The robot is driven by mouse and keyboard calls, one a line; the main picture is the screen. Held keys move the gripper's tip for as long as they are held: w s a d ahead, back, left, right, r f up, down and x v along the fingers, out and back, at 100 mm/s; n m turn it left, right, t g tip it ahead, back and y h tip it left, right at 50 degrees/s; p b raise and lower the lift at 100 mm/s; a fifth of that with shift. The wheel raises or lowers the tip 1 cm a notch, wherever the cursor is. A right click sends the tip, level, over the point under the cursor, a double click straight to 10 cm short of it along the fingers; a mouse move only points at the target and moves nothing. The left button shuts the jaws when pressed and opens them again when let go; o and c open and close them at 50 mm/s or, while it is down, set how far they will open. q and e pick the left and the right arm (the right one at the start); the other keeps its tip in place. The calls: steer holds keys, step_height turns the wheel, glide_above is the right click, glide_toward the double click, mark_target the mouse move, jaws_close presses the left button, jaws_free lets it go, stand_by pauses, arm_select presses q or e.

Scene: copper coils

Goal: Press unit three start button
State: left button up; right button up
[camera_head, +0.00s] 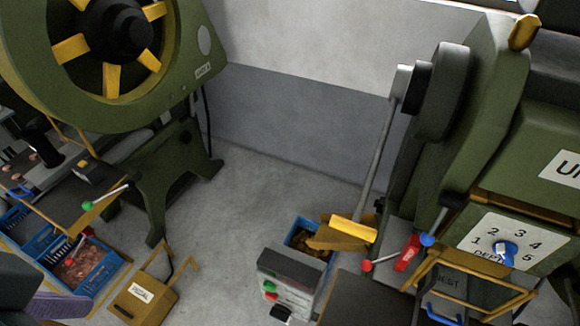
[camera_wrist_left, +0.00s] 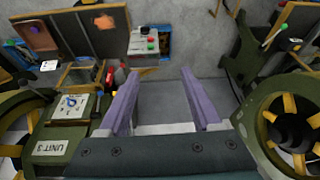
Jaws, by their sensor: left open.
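A grey control box (camera_head: 290,283) with small green and red buttons stands low beside the right-hand green machine (camera_head: 470,130). The box (camera_wrist_left: 143,42) also shows at the top of the left wrist view, with the machine labelled UNIT 3 (camera_wrist_left: 50,148) at the left. In the head view that machine's label is cut off. My left gripper (camera_wrist_left: 160,76) is open and empty, its purple fingers apart and clear of the box. In the head view, purple finger (camera_head: 58,304) shows at the bottom left. My right gripper is not in view.
A flywheel machine (camera_head: 125,60) stands at the left, with blue crates (camera_head: 75,262) of copper pieces and a yellow pedal (camera_head: 140,295) below. A yellow chute (camera_head: 340,235) and blue bin (camera_head: 298,231) sit behind the box. Grey floor (camera_head: 225,215) between the machines is clear.

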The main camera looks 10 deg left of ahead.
arm_select(q)
jaws_close()
stand_by(0.3)
stand_by(0.4)
stand_by(0.7)
